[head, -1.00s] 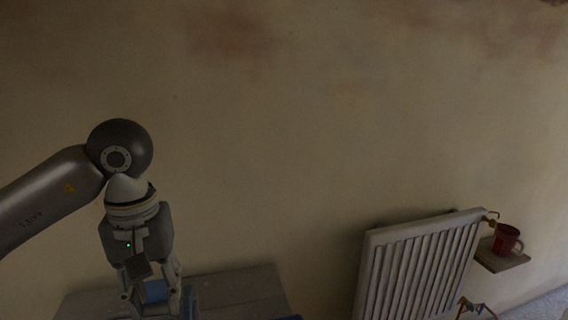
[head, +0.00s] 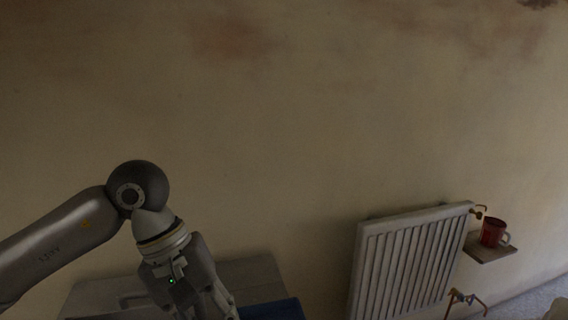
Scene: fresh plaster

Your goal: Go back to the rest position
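My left arm comes in from the left in the head view, and its gripper (head: 205,306) points down over a grey surface at the bottom. Its fingertips run past the bottom edge, so I cannot tell whether it is open or shut, or whether it holds anything. My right gripper is not in view.
A grey table-like surface (head: 245,275) lies below the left gripper, with a blue object (head: 270,311) on its right part. A white radiator (head: 408,262) stands at the wall. A small wooden shelf (head: 490,253) holds a red mug (head: 493,232). The wall above is bare.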

